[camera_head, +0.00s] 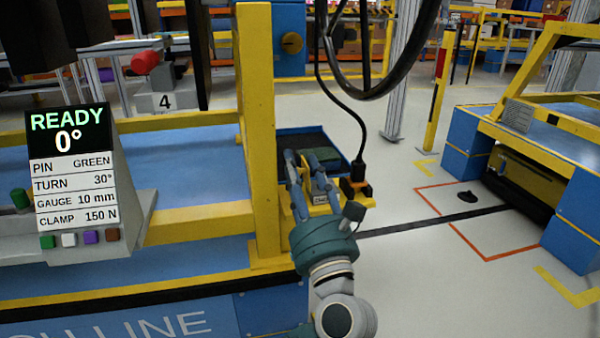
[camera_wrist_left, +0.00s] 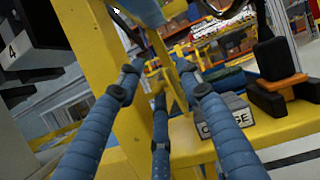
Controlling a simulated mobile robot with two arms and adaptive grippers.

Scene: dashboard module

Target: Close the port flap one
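My left gripper (camera_head: 304,170) reaches up beside the yellow post, above a yellow ledge. In the left wrist view its blue fingers (camera_wrist_left: 160,72) are spread apart, with nothing clearly held. A grey block labelled CHARGE (camera_wrist_left: 226,116) lies just right of the fingers; the head view shows it partly hidden (camera_head: 320,199). A small yellow plate (camera_wrist_left: 177,92) shows between the fingers; it may be the port flap, but I cannot tell its angle or whether a finger touches it. My right gripper is not in view.
A black and orange plug (camera_head: 356,187) with a hanging black cable stands right of the block. The yellow post (camera_head: 257,130) rises close on the left. A blue tray (camera_head: 300,139) lies behind. A display panel (camera_head: 72,165) stands far left. The floor to the right is mostly clear.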

